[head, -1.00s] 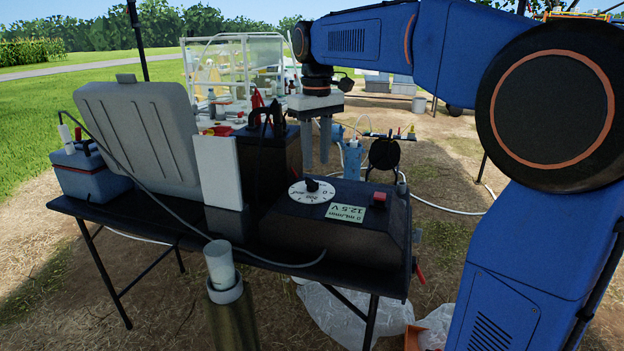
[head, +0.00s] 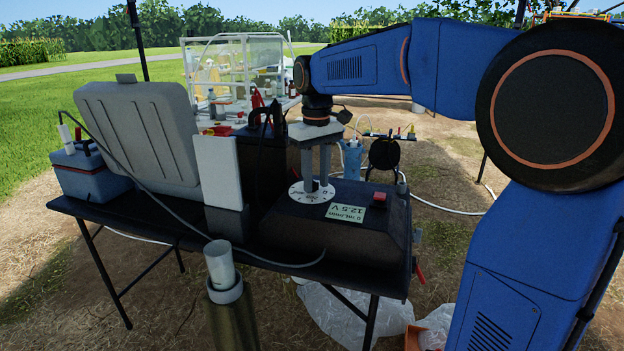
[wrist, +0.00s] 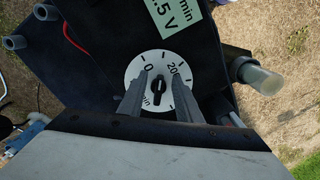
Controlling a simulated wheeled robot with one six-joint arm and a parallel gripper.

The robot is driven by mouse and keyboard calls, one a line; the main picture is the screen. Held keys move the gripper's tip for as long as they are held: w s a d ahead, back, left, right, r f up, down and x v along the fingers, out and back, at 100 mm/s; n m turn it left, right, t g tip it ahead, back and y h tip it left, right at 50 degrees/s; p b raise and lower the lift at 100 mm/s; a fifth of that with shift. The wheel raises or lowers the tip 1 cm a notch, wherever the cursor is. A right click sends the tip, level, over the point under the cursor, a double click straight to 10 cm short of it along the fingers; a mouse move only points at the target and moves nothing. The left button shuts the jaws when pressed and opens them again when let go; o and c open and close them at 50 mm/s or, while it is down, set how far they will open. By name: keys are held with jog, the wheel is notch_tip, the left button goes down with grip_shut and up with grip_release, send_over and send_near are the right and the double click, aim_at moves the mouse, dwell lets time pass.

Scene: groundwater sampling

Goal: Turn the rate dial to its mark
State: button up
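The rate dial is a white disc (head: 311,194) with dark marks and numbers, on top of a black control box (head: 330,232). In the wrist view the dial (wrist: 142,75) shows "0" and "200", and its black knob (wrist: 159,86) sits at the centre. My gripper (head: 318,184) points straight down over the dial, its grey fingers at the knob. In the wrist view my gripper's fingers (wrist: 159,92) stand apart, one on each side of the knob, with a visible gap. In the head view the fingers hide the knob.
A display label (head: 347,213) reads "12.5 V", and a red button (head: 379,198) is beside it on the box. A grey case (head: 135,130) and a white panel (head: 218,170) stand to the left. A metal well pipe (head: 232,310) with a white inner tube rises in front.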

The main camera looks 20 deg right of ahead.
grip_shut()
jog(key=shift+a+m, duration=0.25)
jog(key=shift+m, duration=1.35)
jog(key=shift+a+m, duration=0.2)
jog(key=shift+m, duration=1.1)
jog(key=shift+a+m, duration=0.1)
jog(key=shift+m, duration=0.6)
grip_release()
jog(key=shift+r, duration=0.1)
